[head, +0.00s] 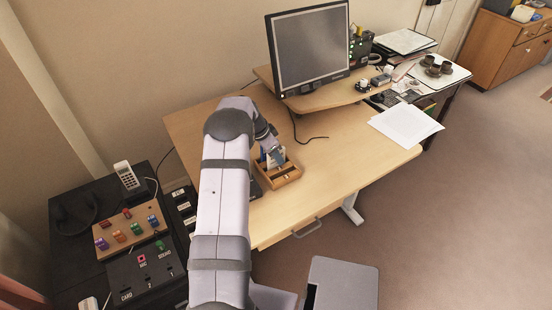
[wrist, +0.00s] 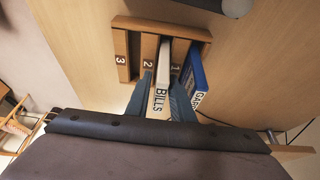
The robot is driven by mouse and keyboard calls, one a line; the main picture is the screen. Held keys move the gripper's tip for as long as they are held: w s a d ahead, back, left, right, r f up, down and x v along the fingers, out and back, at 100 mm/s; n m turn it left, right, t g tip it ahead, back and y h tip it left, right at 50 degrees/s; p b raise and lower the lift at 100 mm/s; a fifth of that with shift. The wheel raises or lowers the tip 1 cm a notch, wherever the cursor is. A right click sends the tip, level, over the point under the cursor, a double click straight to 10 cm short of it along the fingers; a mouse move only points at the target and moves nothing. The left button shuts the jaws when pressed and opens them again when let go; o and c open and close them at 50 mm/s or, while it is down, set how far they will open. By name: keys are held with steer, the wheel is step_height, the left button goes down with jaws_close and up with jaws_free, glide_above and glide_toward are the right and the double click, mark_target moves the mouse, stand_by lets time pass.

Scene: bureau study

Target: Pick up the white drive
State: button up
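I cannot make out a white drive in either view. Small coloured blocks that may be drives, such as a purple one (head: 101,243) and an orange one (head: 119,237), stand on a wooden board (head: 146,236) at the left in the head view. My gripper (wrist: 162,92) is over the desk organizer, far to the right of that board. Its fingers lie on either side of a white folder marked BILLS (wrist: 160,100), close against it. Whether they grip it is unclear. The wooden organizer (wrist: 123,55) has slots numbered 1, 2 and 3.
A blue folder (wrist: 194,82) stands beside the white one. A black panel (head: 128,278) with labels and a phone (head: 126,176) are on the dark cabinet at left. The desk (head: 330,165) carries a monitor (head: 310,45) on a riser and papers (head: 405,125). Its middle is clear.

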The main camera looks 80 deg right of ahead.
steer(key=shift+c, duration=0.3)
jaws_close()
